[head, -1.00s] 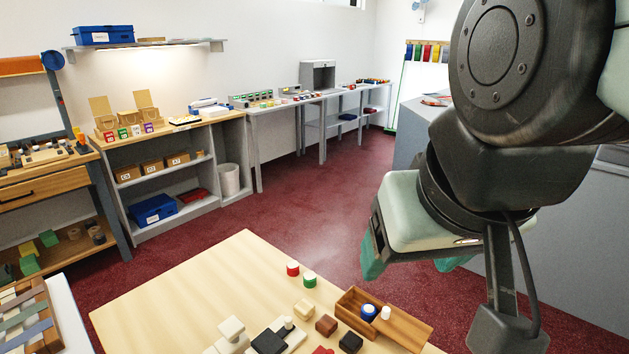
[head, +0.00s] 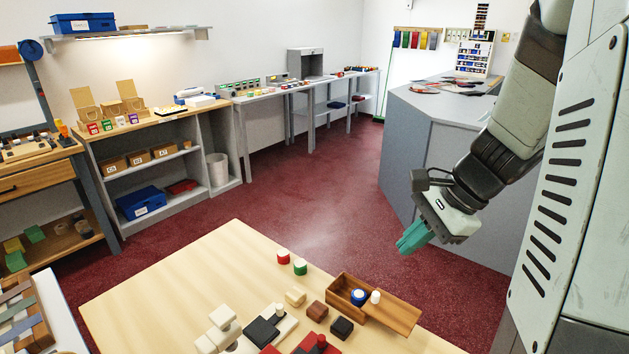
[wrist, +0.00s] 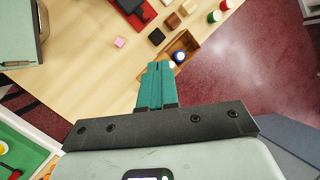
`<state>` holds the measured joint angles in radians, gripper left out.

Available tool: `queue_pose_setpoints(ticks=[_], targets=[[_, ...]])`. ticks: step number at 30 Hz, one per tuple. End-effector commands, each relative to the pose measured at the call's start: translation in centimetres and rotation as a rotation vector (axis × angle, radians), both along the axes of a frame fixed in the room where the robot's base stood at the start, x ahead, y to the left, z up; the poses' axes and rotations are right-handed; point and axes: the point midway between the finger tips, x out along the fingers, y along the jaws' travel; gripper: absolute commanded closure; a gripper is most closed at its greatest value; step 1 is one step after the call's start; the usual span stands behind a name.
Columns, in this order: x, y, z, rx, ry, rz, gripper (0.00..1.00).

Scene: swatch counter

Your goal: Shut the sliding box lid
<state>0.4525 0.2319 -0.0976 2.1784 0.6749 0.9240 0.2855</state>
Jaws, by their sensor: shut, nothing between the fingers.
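The wooden box (head: 338,296) sits near the right edge of the light table, with its open part on the left. Its lid (head: 397,313) sticks out to the right, and a white knob (head: 376,296) stands near the lid's inner end. A blue and white round piece (head: 358,297) lies in the open part. My gripper (head: 409,248) is shut and empty, in the air above and beyond the box. In the wrist view, the teal fingers (wrist: 157,66) are together and the box (wrist: 190,42) shows past their tips; the lid is mostly hidden there.
Red (head: 283,257) and green (head: 300,266) round pieces stand behind the box. Cream, brown and black blocks (head: 342,327) lie close to its left. The table's left half (head: 180,290) is clear. A grey counter (head: 440,165) stands behind my arm.

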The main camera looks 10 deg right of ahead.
Motion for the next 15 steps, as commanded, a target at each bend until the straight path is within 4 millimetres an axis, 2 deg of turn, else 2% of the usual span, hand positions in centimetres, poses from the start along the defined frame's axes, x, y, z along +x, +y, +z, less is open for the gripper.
queue_pose_setpoints(ticks=[1, 3, 9, 12, 15], targets=[[0.5, -1.7, -2.2, 0.062, 0.044, -0.099, 1.0], [1.0, -3.7, -4.9, 0.145, 0.089, -0.234, 1.0], [1.3, -8.8, -12.1, 0.343, 0.185, -0.572, 1.0], [1.0, -10.4, -14.5, 0.403, 0.212, -0.68, 1.0], [0.8, -11.3, -15.9, 0.436, 0.224, -0.74, 1.0]])
